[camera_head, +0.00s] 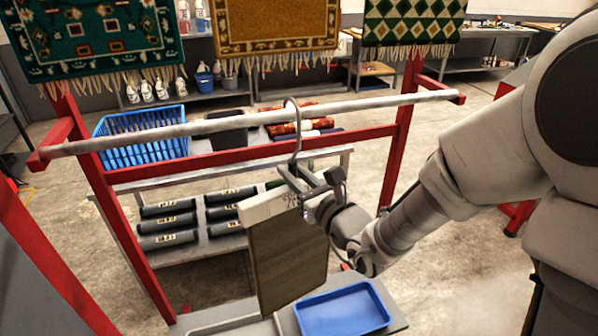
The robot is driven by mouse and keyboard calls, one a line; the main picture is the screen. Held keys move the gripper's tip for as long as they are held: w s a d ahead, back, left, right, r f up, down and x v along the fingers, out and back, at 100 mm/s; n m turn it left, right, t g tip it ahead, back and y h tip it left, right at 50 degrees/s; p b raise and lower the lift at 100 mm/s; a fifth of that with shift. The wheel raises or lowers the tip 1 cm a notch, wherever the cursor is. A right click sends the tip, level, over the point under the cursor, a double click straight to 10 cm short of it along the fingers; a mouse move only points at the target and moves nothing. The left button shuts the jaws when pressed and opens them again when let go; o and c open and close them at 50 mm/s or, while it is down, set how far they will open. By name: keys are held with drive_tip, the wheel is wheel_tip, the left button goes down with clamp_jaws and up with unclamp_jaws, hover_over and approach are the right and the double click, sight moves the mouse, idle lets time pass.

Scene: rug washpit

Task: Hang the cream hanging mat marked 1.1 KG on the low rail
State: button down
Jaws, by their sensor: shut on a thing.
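A hanging mat (287,258) with a brown face, a cream top bar and a grey wire hook (297,135) hangs upright from my gripper (312,184). My gripper is shut on it near the top bar, just below the hook. Faint marks show on the bar, but I cannot read them. The low rail (200,127) is a pale bar running across the red frame. The curved top of the hook overlaps the rail in the picture and reaches a little above it. I cannot tell whether the hook is around the rail or only in front of it.
Patterned rugs (275,28) hang above the rail. A red frame (112,215) stands on both sides. Behind are a blue crate (140,150) and a shelf with several dark rolls (168,224). A blue tray (342,312) lies below the mat. The rail is otherwise bare.

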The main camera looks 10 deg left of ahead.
drive_tip(key=w+a+b, duration=0.1)
drive_tip(key=w+a, duration=0.2)
drive_tip(key=w, duration=0.3)
drive_tip(key=shift+a, duration=0.3)
idle(0.8)
drive_tip(key=shift+f+b, duration=2)
drive_tip(key=shift+b, duration=0.1)
drive_tip(key=shift+s, duration=0.1)
drive_tip(key=c, duration=0.8)
unclamp_jaws()
drive_tip(key=shift+o, duration=0.6)
drive_tip(key=shift+f, duration=0.15)
drive_tip(key=b+v, duration=0.2)
drive_tip(key=v, duration=1)
drive_tip(key=shift+b, duration=0.4)
